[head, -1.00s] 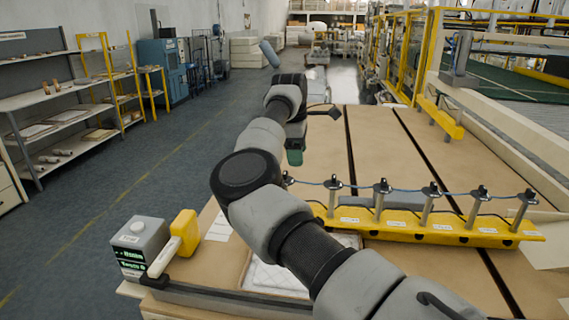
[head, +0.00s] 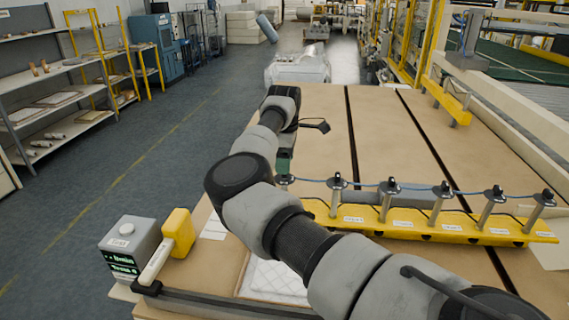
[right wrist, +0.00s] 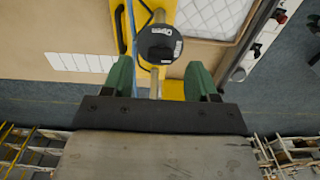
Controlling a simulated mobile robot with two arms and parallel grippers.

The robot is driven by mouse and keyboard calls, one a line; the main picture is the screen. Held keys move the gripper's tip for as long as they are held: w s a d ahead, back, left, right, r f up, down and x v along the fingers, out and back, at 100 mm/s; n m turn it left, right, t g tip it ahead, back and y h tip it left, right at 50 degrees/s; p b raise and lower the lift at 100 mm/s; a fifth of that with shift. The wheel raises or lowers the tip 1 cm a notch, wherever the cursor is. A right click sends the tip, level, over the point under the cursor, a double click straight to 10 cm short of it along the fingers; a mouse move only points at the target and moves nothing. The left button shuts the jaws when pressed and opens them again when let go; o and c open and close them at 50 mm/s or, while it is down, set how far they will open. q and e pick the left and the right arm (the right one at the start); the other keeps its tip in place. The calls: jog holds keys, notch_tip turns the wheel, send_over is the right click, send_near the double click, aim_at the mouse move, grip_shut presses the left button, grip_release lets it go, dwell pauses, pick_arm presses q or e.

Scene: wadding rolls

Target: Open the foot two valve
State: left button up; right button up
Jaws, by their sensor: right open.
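A yellow valve rail (head: 465,232) lies across the table with several upright metal valves, each with a black top and a small label too small to read. My right gripper (head: 284,158) is over the leftmost valve, which it partly hides. In the right wrist view my right gripper (right wrist: 160,78) is open, its green fingers spread apart. A round black valve knob (right wrist: 160,44) with white labels lies just ahead of the gap between the fingers, with no visible contact. I cannot read its labels for certain. My left gripper is out of view.
A blue hose (head: 415,189) runs along the valve tops. A grey box with a green display (head: 126,247) and a yellow block with a pale handle (head: 178,232) are at the table's front left corner. The brown tabletop (head: 410,130) behind the rail is mostly clear.

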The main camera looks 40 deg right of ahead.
jog(key=shift+f, duration=0.65)
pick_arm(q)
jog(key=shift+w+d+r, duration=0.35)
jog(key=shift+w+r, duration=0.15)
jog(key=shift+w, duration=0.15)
pick_arm(e)
jog(key=shift+f, duration=0.65)
jog(key=c, duration=0.9)
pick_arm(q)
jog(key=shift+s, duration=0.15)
pick_arm(e)
jog(key=shift+c, duration=0.2)
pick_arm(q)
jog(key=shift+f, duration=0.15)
